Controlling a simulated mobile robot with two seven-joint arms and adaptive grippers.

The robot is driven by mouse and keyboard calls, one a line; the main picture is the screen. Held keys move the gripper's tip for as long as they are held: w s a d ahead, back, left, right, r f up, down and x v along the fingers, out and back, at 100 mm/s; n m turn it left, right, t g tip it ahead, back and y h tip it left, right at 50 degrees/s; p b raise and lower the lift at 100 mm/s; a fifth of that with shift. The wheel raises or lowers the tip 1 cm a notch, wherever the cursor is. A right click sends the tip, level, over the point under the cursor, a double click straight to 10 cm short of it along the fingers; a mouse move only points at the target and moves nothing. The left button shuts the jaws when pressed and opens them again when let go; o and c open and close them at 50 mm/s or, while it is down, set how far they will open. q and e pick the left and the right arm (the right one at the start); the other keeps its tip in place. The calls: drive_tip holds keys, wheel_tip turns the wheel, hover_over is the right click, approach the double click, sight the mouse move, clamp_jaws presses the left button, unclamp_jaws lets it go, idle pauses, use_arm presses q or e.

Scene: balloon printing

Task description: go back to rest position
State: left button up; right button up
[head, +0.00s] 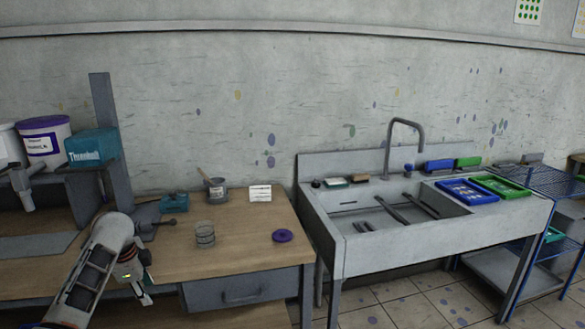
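My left arm comes in from the lower left, and my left gripper (143,290) hangs at the front edge of the wooden workbench (225,256). Its fingers are small and dark here, so I cannot tell whether they are open or shut. I see nothing clearly held in it. My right gripper is not in view.
A sink (400,235) with blue and green trays (467,191) stands right. A wire rack (540,182) is beyond.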

use_arm(q)
drive_tip(key=s+d+f+n+t, duration=0.1)
drive_tip(key=s+d+f+n, duration=0.1)
drive_tip(key=s+d+f, duration=0.4)
drive_tip(key=s+d+f+n+t, duration=0.1)
drive_tip(key=s+f, duration=0.3)
drive_tip(key=f, duration=0.5)
drive_tip(key=s+d+f+n+t, duration=0.1)
drive_tip(key=s+d+f+n, duration=0.1)
drive_tip(key=s+d+f, duration=0.4)
drive_tip(key=s+d+r+n+t+h, duration=0.1)
drive_tip(key=s+d, duration=0.3)
drive_tip(key=s, duration=0.5)
drive_tip(key=s+d+r+n+t+h, duration=0.1)
drive_tip(key=s+d+n+t+h, duration=0.1)
drive_tip(key=s, duration=0.8)
drive_tip(key=d+n+t, duration=0.1)
drive_tip(key=d+n, duration=0.1)
drive_tip(key=shift+s+d+r+t, duration=0.15)
drive_tip(key=shift+d+t, duration=0.2)
drive_tip(key=shift+t, duration=0.05)
